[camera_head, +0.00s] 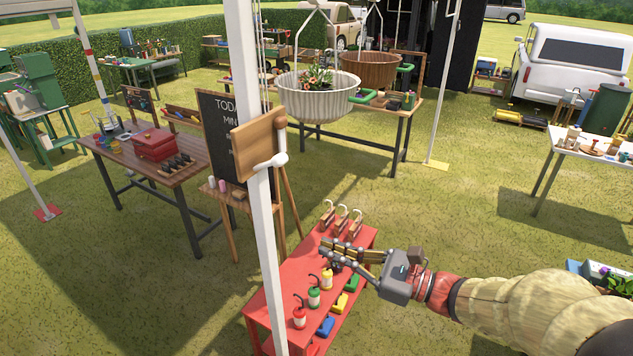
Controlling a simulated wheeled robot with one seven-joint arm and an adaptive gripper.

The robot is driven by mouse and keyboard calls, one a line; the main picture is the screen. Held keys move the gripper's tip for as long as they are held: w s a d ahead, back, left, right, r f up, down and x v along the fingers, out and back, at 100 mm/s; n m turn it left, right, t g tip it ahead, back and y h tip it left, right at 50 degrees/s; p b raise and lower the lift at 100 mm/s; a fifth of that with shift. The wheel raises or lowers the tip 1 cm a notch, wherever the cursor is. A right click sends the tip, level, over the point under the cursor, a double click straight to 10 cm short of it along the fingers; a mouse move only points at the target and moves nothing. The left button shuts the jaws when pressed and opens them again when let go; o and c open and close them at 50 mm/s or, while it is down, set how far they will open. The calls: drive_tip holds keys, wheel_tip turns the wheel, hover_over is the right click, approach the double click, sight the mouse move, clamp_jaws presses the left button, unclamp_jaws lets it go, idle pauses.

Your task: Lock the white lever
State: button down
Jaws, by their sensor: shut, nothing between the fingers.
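A white lever (271,161) is mounted on a wooden board (258,143) fixed to the white post (265,225) in the middle of the view. The lever has a rounded white knob and lies roughly level, pointing slightly down to the left. My gripper (326,248) is shut and empty, to the right of the post and below the lever, over the red table. It is clearly apart from the lever in the picture. Its fingers point left.
A red table (345,295) under my gripper carries bottles, coloured blocks and hooked wooden items. A chalkboard (222,130) on an easel stands behind the post. A hanging white basket (318,96) with flowers is above right. Open grass lies at lower left.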

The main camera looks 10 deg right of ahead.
wheel_tip(320, 180, up, 6)
drive_tip(key=w+d+m+t+y, duration=0.1)
drive_tip(key=d+m+t, duration=0.1)
drive_tip(key=m, duration=0.1)
drive_tip(key=shift+d+t, duration=0.3)
drive_tip(key=shift+d, duration=0.05)
drive_tip(key=p, duration=0.2)
approach(269, 163)
drive_tip(key=shift+w+a+f, duration=0.55)
drive_tip(key=shift+w+a, duration=0.95)
drive_tip(key=shift+w, duration=0.55)
drive_tip(key=shift+r, duration=0.1)
